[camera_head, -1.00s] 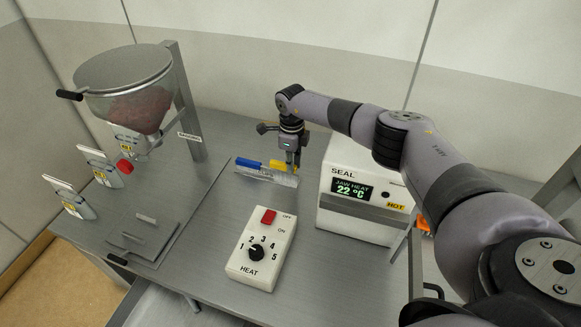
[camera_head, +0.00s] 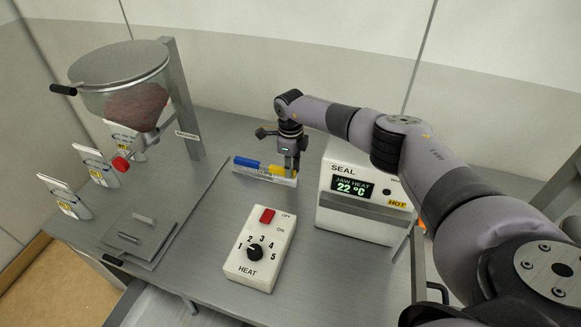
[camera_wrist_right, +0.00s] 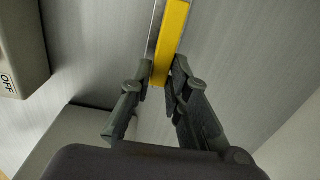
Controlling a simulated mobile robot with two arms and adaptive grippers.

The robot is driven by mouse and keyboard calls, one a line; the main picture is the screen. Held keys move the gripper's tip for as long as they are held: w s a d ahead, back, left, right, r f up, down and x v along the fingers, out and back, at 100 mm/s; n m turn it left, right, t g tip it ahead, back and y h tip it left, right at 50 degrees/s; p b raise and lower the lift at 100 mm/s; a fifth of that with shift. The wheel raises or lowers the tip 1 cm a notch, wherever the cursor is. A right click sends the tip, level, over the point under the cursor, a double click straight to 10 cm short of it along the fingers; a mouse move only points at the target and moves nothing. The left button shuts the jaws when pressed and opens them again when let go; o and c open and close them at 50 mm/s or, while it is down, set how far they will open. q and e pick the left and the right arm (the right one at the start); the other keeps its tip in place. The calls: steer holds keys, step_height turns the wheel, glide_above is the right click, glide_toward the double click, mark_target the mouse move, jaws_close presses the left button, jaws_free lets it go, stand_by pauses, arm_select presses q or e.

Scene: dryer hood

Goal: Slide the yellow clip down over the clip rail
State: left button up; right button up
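The yellow clip (camera_head: 278,170) is at the right end of the pale, narrow clip rail (camera_head: 262,179), beside the blue clip (camera_head: 246,162). My right gripper (camera_head: 289,172) points down at the yellow clip's right part and hides some of it. In the right wrist view, the yellow clip (camera_wrist_right: 171,42) is a long bar whose near end lies between the two fingertips of my right gripper (camera_wrist_right: 162,72). The fingers appear closed against its sides. A grey metal strip runs along its left side. How far the clip sits over the rail cannot be told. My left gripper is not in view.
The white SEAL box (camera_head: 360,222) stands close to the right of my gripper. The HEAT control box (camera_head: 260,248) is in front. A hopper (camera_head: 125,95) and several upright pouches (camera_head: 64,197) are at left. Bare bench lies between the rail and HEAT box.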

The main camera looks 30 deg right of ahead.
steer(key=o, duration=0.4)
steer(key=shift+o, duration=0.2)
step_height(320, 180, up, 12)
stand_by(0.5)
